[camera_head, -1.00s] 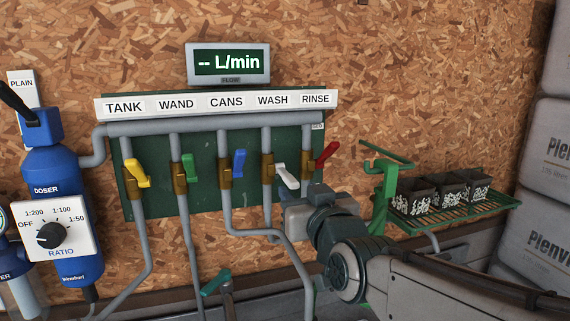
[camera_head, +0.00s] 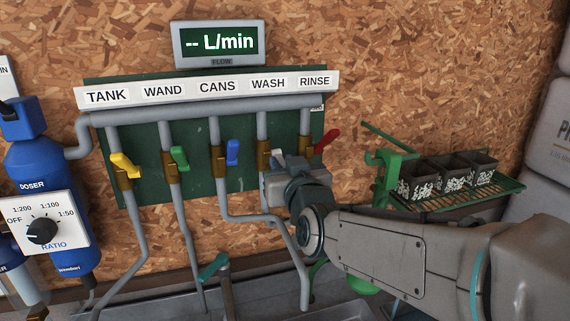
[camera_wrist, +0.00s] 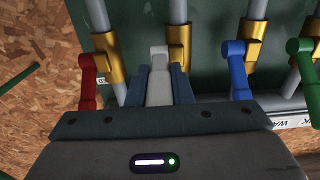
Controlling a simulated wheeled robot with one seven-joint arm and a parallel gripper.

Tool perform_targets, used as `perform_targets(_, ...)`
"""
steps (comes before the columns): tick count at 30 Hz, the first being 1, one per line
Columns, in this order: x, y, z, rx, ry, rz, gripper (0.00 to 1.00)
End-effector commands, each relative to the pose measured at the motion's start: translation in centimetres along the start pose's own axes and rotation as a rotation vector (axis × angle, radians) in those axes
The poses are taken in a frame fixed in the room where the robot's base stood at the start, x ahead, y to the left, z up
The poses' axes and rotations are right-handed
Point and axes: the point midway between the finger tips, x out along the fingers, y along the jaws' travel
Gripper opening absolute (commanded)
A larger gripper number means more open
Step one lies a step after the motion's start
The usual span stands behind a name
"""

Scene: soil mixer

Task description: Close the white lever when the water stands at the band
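The white lever (camera_wrist: 159,88) is on the WASH pipe's brass valve, between the red and blue levers. In the wrist view its handle lies between the two fingers of my gripper (camera_wrist: 161,80). The fingers are close along both sides with no clear gap, so the gripper looks shut on it. In the head view my gripper (camera_head: 284,180) is at the WASH valve and hides most of the lever; a small pale part (camera_head: 278,154) shows. The water and the band are in neither view.
The red lever (camera_head: 326,141) and blue lever (camera_head: 233,152) flank the white one closely. Green (camera_head: 179,158) and yellow (camera_head: 125,165) levers are further left. The flow display (camera_head: 220,43) reads "-- L/min". A green rack (camera_head: 455,196) with black pots stands right; a blue doser (camera_head: 40,180) is left.

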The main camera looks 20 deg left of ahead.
Motion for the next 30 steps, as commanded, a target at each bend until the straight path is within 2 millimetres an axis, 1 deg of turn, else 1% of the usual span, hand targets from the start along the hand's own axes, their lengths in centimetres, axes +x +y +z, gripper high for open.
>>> perform_targets(13,0.2,0.2,-0.2,0.001,-0.024,-0.001,0.00)
perform_targets(30,0.2,0.0,-1.3,-0.002,-0.174,-0.005,0.00)
